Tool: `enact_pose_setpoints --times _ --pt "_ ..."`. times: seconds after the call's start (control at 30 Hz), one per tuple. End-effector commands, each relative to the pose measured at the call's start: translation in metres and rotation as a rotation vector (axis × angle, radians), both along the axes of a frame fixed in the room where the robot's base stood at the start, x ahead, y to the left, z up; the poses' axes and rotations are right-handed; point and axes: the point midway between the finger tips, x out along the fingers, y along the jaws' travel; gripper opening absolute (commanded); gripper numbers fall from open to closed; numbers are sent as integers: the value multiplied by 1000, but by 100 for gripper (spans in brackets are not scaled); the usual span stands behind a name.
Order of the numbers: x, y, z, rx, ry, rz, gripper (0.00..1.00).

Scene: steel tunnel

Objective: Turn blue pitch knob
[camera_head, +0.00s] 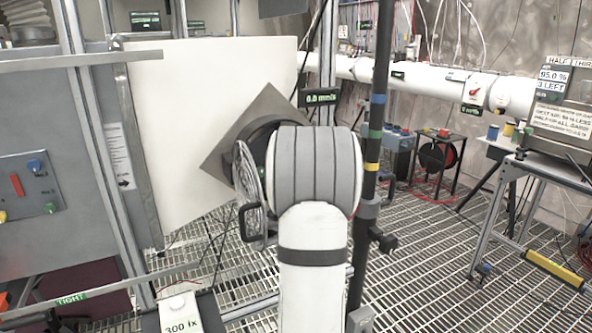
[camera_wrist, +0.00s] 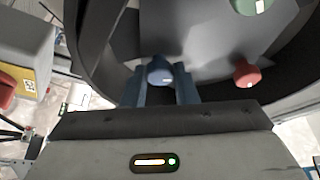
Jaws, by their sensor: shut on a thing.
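A blue knob (camera_wrist: 159,71) with a small white mark sits on a grey plate inside a dark round housing in the wrist view. My gripper (camera_wrist: 162,82) has its two blue-grey fingers on either side of the knob, shut on it. A red knob (camera_wrist: 246,73) is on the same plate to the right, and a green knob (camera_wrist: 250,6) is at the top edge. In the head view, my white arm hides the gripper and the held knob. A round fan guard (camera_head: 247,178) shows just left of the arm.
A dark pole (camera_head: 372,140) with coloured bands stands close to the right of my arm. A white board (camera_head: 200,110) is behind on the left. A grey panel (camera_head: 60,200) with coloured controls is far left. Open grating (camera_head: 430,260) lies to the right.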

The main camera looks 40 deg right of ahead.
Motion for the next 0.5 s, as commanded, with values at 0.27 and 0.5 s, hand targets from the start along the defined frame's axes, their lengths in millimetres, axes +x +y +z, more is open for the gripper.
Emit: enact_pose_setpoints --times 0.27,0.5 --pt "-1 1 -2 97 -29 -2 4" --pt "0 2 -1 276 -83 0 4"
